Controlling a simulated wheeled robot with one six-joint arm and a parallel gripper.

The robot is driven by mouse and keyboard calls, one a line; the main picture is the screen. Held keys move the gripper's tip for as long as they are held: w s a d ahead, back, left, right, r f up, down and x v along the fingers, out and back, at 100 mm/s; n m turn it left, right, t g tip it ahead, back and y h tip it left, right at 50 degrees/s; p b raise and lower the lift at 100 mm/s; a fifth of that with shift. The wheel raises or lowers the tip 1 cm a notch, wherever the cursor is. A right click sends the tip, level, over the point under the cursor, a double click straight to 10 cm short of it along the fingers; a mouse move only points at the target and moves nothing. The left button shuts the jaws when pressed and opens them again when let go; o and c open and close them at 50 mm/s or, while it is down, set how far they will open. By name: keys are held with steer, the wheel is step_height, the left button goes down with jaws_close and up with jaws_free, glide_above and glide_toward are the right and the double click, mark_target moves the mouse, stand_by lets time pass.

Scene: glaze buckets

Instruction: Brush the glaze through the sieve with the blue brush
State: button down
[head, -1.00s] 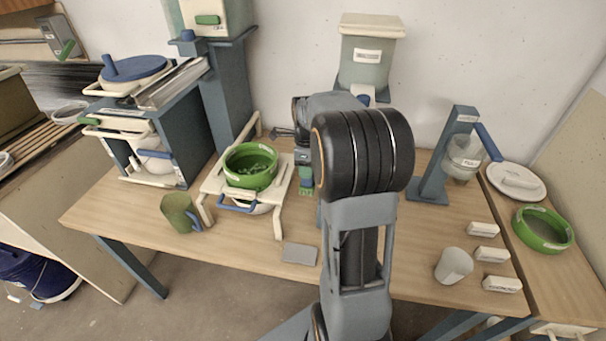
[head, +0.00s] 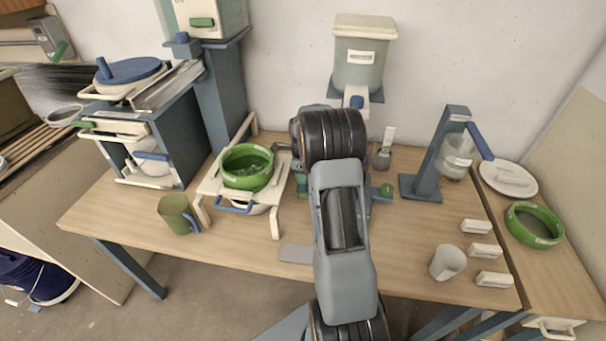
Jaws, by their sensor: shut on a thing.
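A green sieve (head: 247,167) sits on a cream rack (head: 280,190) over a pale bowl (head: 256,209) at the table's left middle. Its inside looks dark green and fairly even. My gripper (head: 283,148) is mostly hidden by my own wrist; only a small dark part shows just right of the sieve's rim. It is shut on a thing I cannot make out. I cannot tell whether it touches the sieve. I cannot pick out the blue brush.
A green mug (head: 177,214) stands left of the rack and a grey slab (head: 296,253) lies in front. A grey cup (head: 447,263), several white blocks (head: 486,251) and a blue stand (head: 430,165) are at right. Another green ring-shaped vessel (head: 534,225) is far right.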

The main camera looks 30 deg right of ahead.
steer(key=shift+f, duration=0.2)
steer(key=shift+f, duration=0.15)
steer(key=c, duration=0.7)
jaws_free()
steer(key=shift+c, duration=0.2)
